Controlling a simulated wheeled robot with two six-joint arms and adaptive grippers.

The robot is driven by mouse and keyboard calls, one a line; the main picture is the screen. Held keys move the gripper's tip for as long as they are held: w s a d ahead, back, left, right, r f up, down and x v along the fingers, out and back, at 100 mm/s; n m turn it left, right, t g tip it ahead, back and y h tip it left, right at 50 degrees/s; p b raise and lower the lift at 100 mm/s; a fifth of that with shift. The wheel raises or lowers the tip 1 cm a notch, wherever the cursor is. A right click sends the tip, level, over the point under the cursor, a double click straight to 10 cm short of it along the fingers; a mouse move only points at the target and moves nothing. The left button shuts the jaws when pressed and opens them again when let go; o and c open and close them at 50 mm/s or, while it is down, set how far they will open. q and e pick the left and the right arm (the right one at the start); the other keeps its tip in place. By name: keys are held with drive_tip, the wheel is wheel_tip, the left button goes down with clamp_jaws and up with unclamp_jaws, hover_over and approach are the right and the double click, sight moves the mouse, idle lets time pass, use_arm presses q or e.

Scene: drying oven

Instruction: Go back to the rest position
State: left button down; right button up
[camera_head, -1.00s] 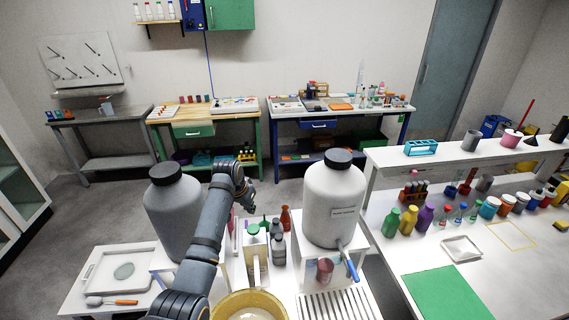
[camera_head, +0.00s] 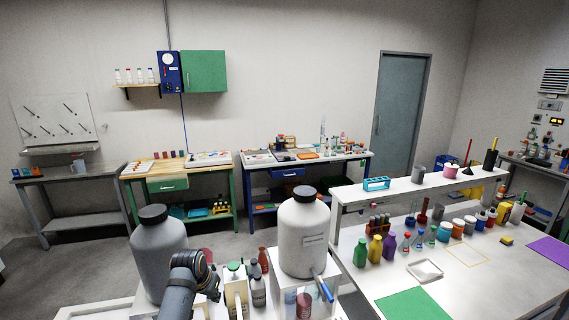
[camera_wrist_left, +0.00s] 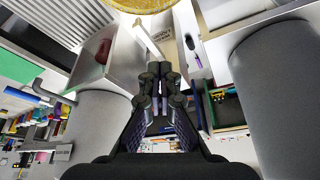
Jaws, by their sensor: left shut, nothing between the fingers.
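My left arm rises from the bottom of the head view, with its dark wrist end (camera_head: 190,270) between a grey capped jug (camera_head: 160,258) and a white capped jug (camera_head: 303,240). In the left wrist view my left gripper (camera_wrist_left: 158,80) has its fingertips together with nothing between them. The head view does not show the fingers clearly. The white jug (camera_wrist_left: 100,125) is at the left of the wrist view and the grey jug (camera_wrist_left: 285,90) at the right. My right gripper is in neither view.
Small bottles (camera_head: 257,290) stand just right of my left wrist. A white bench (camera_head: 475,285) with a green mat (camera_head: 412,304) and several bottles is at the right. A blue-legged bench (camera_head: 302,180) stands at the back wall. Open floor lies before the back benches.

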use_arm(q)
drive_tip(key=s+a+f+n+y, duration=0.1)
drive_tip(key=s+f, duration=0.2)
drive_tip(key=s, duration=0.6)
drive_tip(key=s+a+f, duration=0.2)
drive_tip(key=s+f, duration=0.2)
drive_tip(key=s, duration=0.5)
drive_tip(key=s+r, duration=0.3)
drive_tip(key=s, duration=1.1)
wheel_tip(320, 180, down, 30)
drive_tip(key=s+a+g+b, duration=0.1)
drive_tip(key=a+g+b, duration=0.15)
drive_tip(key=b, duration=0.45)
drive_tip(key=s+f+b, duration=0.3)
drive_tip(key=s+f, duration=0.7)
drive_tip(key=f, duration=0.3)
drive_tip(key=s+a+f+n+b, duration=0.1)
drive_tip(key=s+f+b, duration=0.2)
drive_tip(key=s+f, duration=0.7)
wheel_tip(320, 180, down, 3)
drive_tip(key=shift+a+r+g+y, duration=0.1)
drive_tip(key=shift+a+g+y, duration=0.15)
drive_tip(key=shift+g+y, duration=0.1)
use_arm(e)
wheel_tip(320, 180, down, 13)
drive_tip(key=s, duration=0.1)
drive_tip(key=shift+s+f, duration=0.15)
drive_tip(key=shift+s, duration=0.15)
